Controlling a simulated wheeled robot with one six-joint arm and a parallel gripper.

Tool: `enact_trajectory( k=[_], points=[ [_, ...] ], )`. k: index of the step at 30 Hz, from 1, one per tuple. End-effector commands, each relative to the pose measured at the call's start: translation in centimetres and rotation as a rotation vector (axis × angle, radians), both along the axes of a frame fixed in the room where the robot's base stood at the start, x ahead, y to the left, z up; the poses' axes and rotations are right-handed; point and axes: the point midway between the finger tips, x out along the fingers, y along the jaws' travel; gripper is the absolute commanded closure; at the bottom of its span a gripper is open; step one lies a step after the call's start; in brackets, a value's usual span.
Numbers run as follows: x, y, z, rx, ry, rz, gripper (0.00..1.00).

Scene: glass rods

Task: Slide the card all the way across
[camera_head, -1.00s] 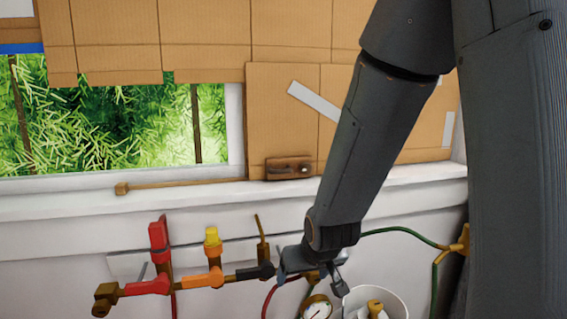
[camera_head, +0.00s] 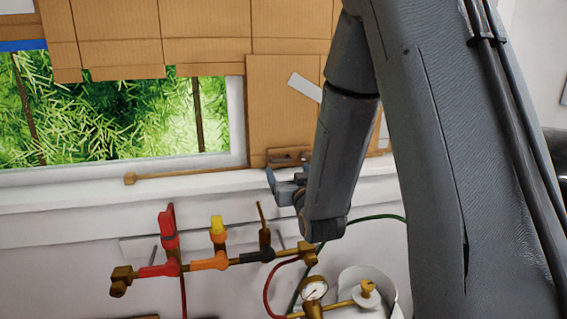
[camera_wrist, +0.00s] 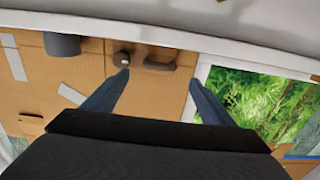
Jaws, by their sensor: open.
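The card, a tan cardboard panel (camera_head: 262,110), covers the window's right part and stands upright behind the sill. It also shows in the wrist view (camera_wrist: 160,95). A brown handle plate (camera_head: 284,157) with a round knob sits low on the card; in the wrist view the handle (camera_wrist: 158,66) lies just beyond my fingertips. My gripper (camera_head: 279,182) is open and empty, just below the handle in the head view. In the wrist view, my gripper's fingers (camera_wrist: 158,80) are spread wide, one tip near the knob; whether it touches is unclear. My arm hides the card's right part.
Uncovered window (camera_head: 115,120) with green foliage lies left of the card. A thin wooden stick (camera_head: 185,176) runs along the white sill (camera_head: 60,200). Pipes with a red valve (camera_head: 168,230), a yellow valve (camera_head: 217,228) and a gauge (camera_head: 314,289) stand out below.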

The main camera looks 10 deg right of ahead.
Motion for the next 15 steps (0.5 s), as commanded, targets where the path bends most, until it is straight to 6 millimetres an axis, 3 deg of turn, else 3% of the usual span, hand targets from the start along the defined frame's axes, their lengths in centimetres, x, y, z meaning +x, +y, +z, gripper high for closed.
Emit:
enact_trajectory(
  k=[9,15],
  points=[
    [4.8,0.0,0.1,0.000,0.001,0.000,0.22],
    [6.5,0.0,0.1,0.000,0.002,0.000,0.22]
  ],
)
